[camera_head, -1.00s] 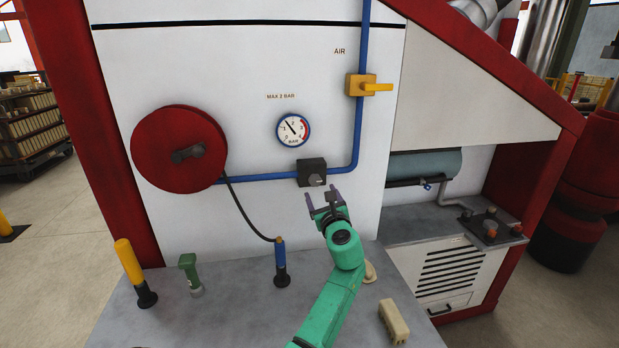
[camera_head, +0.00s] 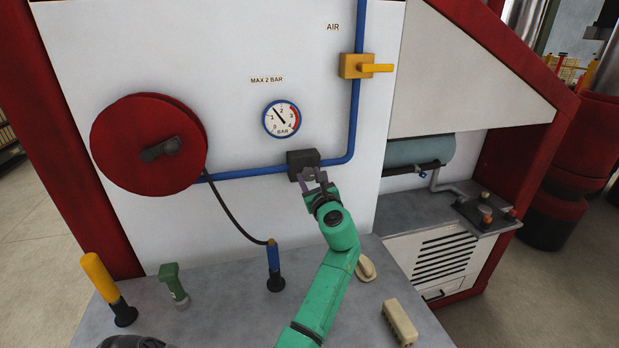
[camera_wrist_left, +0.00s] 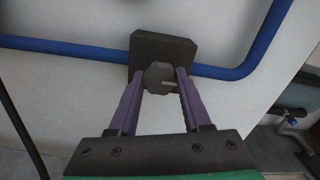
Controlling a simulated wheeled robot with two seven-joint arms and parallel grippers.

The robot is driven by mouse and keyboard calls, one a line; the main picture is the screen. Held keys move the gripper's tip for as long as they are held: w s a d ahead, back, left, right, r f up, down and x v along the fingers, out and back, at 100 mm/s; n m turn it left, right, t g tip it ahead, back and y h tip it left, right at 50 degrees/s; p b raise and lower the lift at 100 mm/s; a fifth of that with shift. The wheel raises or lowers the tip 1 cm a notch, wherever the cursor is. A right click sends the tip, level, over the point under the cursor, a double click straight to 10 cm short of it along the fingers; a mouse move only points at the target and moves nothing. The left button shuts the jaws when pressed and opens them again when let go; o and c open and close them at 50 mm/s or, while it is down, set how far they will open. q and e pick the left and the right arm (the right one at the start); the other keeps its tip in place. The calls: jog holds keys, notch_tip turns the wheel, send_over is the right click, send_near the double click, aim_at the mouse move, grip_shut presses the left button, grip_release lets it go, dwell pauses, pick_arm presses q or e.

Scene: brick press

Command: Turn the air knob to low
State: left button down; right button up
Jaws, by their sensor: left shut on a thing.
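The air knob (camera_wrist_left: 158,77) is a small grey knob with a pale mark, on a dark square block (camera_head: 302,160) in the blue pipe. My left gripper (camera_head: 312,178) reaches up to it from below. In the left wrist view its two purple fingers (camera_wrist_left: 158,88) stand on either side of the knob and are shut on it. The pale mark points to the right in that view. The round pressure gauge (camera_head: 282,119) above the block has its needle pointing to the upper left. In the head view the fingers partly hide the knob. My right gripper is not seen.
A yellow valve handle (camera_head: 375,68) sits on the pipe at the upper right. A red hose reel (camera_head: 130,135) is on the left. The grey bench holds a yellow-handled tool (camera_head: 102,280), a green tool (camera_head: 172,282), a blue nozzle (camera_head: 274,262) and a pale brick (camera_head: 399,322).

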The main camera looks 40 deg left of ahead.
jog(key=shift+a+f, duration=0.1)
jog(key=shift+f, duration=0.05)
pick_arm(q)
jog(key=shift+f+n+b, duration=0.1)
jog(key=shift+n+b, duration=0.55)
jog(key=shift+n, duration=0.35)
jog(key=n+b, duration=0.2)
jog(key=n, duration=0.1)
jog(key=n+b, duration=0.3)
jog(key=shift+n, duration=0.4)
jog(key=n+b, duration=0.2)
jog(key=shift+n, duration=0.4)
jog(key=n+b, duration=0.3)
jog(key=n, duration=0.1)
jog(key=shift+w+r, duration=0.1)
jog(key=shift+r, duration=0.15)
jog(key=shift+r+n+b, duration=0.15)
jog(key=shift+n+b, duration=0.75)
jog(key=shift+n, duration=0.3)
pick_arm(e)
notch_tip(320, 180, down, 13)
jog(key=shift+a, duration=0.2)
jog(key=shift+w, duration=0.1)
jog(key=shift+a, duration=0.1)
